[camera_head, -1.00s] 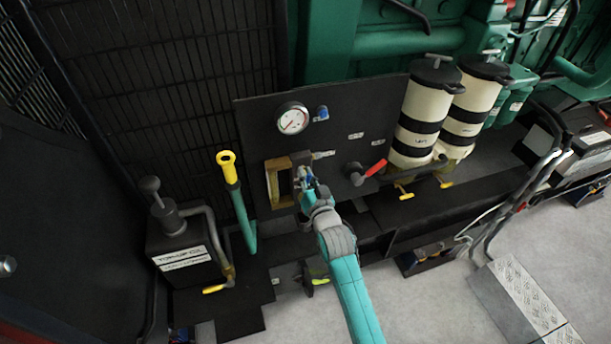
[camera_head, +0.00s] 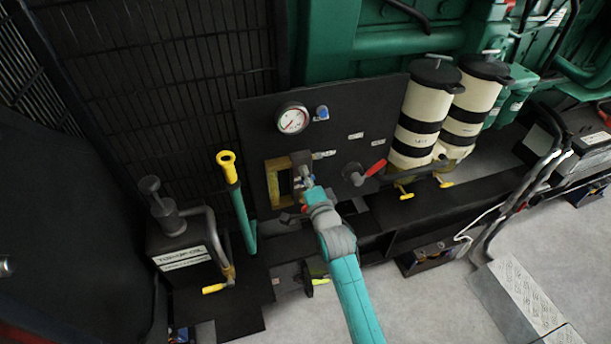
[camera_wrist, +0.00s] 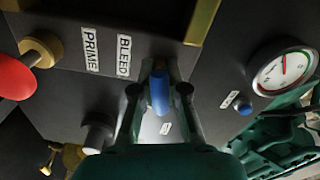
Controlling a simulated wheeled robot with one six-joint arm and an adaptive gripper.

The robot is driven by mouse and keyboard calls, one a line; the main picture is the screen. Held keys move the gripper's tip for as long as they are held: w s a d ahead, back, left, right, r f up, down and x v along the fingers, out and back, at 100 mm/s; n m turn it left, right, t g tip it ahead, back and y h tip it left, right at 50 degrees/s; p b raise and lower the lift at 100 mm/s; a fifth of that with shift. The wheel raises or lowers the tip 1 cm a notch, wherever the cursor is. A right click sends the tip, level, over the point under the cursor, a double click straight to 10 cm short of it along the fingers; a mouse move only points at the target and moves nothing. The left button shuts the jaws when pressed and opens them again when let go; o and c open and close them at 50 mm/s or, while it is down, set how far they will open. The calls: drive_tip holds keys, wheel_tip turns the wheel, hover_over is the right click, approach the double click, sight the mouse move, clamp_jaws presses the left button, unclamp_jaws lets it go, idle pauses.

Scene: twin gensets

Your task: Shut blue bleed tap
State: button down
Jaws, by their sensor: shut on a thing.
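The blue bleed tap (camera_wrist: 159,92) shows in the wrist view as a small blue handle below the BLEED label (camera_wrist: 124,57). My gripper (camera_wrist: 159,108) has one finger on each side of the handle and is shut on it. In the head view my gripper (camera_head: 306,182) is at the front of the dark panel (camera_head: 350,105), beside the brass-coloured frame (camera_head: 271,185). The tap cannot be made out there behind my gripper. How far the tap is turned cannot be told.
A red-handled valve (camera_head: 375,168) is right of my gripper. A pressure gauge (camera_head: 292,118) and a blue knob (camera_head: 322,113) are above. A yellow-topped lever (camera_head: 228,168) stands left. Two white-and-black filters (camera_head: 425,110) stand right. The wrist view shows a red knob (camera_wrist: 15,78) beside the PRIME label (camera_wrist: 91,50).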

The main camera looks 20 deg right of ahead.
drive_tip(key=m, duration=0.4)
drive_tip(key=shift+m, duration=0.3)
drive_tip(key=shift+f+m, duration=0.1)
drive_tip(key=shift+m, duration=1.5)
drive_tip(key=shift+m, duration=0.3)
drive_tip(key=c, duration=1.2)
unclamp_jaws()
drive_tip(key=s, duration=1.2)
